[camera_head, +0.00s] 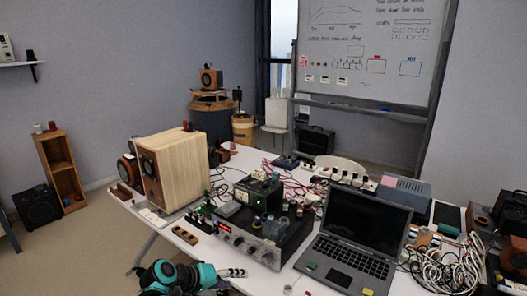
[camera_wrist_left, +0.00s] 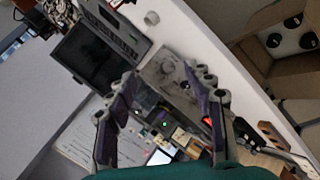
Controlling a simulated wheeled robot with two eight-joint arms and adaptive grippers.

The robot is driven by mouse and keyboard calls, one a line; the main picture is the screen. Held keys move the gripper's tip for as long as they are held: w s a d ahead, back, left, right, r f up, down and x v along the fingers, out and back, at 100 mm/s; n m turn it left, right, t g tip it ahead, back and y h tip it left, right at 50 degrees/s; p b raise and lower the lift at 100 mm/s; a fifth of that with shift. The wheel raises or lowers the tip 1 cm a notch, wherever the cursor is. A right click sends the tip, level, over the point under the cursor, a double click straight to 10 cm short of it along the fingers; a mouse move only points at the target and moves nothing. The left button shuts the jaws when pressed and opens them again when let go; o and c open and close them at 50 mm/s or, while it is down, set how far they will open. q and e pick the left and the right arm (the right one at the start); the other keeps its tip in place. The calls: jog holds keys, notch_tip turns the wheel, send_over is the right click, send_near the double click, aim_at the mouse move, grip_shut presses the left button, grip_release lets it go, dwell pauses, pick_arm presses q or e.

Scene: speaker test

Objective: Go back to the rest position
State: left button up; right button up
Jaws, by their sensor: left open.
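My left gripper (camera_head: 232,272) is at the front edge of the white table (camera_head: 146,217), at the bottom of the head view, with its teal and black arm coming in from the lower left. In the left wrist view its two fingers (camera_wrist_left: 164,98) are spread apart, with nothing held between them. Table equipment shows beyond the fingers. In the head view the gripper is left of the open laptop (camera_head: 365,222) and in front of the black amplifier unit (camera_head: 260,250). My right gripper is not in view.
A wooden speaker (camera_head: 178,168) stands at the table's left. Tangled cables (camera_head: 452,268) lie at the right. A small wooden block with round holes (camera_head: 184,234) lies near the front edge. A whiteboard (camera_head: 375,50) stands behind.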

pick_arm(q)
jog(key=s+a+m+y, duration=0.1)
jog(key=s+a+y, duration=0.3)
jog(key=s, duration=0.7)
jog(key=s+a+m+y, duration=0.1)
jog(key=s+a+y, duration=0.2)
jog(key=s, duration=0.8)
jog(key=shift+s+a+r+m+y, duration=0.3)
jog(key=shift+a+y, duration=0.1)
jog(key=shift+a, duration=0.3)
